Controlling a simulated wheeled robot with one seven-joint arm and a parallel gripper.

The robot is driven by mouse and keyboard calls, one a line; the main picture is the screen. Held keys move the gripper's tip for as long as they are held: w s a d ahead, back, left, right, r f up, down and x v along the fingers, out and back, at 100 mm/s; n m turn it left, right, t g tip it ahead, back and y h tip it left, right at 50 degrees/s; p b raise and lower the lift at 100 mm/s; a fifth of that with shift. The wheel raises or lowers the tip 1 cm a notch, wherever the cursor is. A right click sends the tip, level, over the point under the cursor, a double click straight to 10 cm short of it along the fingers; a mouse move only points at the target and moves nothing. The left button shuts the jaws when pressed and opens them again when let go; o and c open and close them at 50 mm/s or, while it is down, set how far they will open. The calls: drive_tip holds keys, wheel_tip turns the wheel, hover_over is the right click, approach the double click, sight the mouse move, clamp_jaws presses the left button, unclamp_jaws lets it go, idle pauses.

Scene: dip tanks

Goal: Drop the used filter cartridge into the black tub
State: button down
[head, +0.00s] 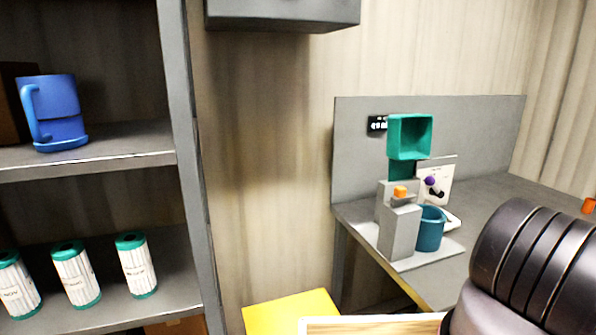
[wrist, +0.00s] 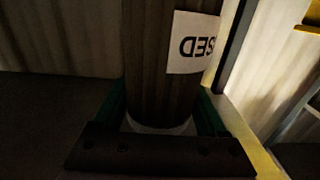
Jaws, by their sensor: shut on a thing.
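The used filter cartridge (wrist: 160,60) is a dark brown cylinder with a white label, on which "SED" shows upside down in the wrist view. My gripper (wrist: 163,115) is shut on it, with a green finger on either side of its lower part. The cartridge's far end is out of frame. In the head view my arm shows at the lower right, but the gripper and cartridge do not show. I cannot make out the black tub in either view.
White cartridges with green caps (head: 77,275) and a blue mug (head: 52,112) stand on the shelves at left. A grey counter (head: 490,215) at right holds a teal device (head: 409,137) and a teal cup (head: 430,230). A yellow surface (head: 290,312) lies low in the middle.

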drive_tip(key=shift+w+f, duration=0.1)
drive_tip(key=shift+f, duration=2.9)
unclamp_jaws()
drive_tip(key=v, duration=1.1)
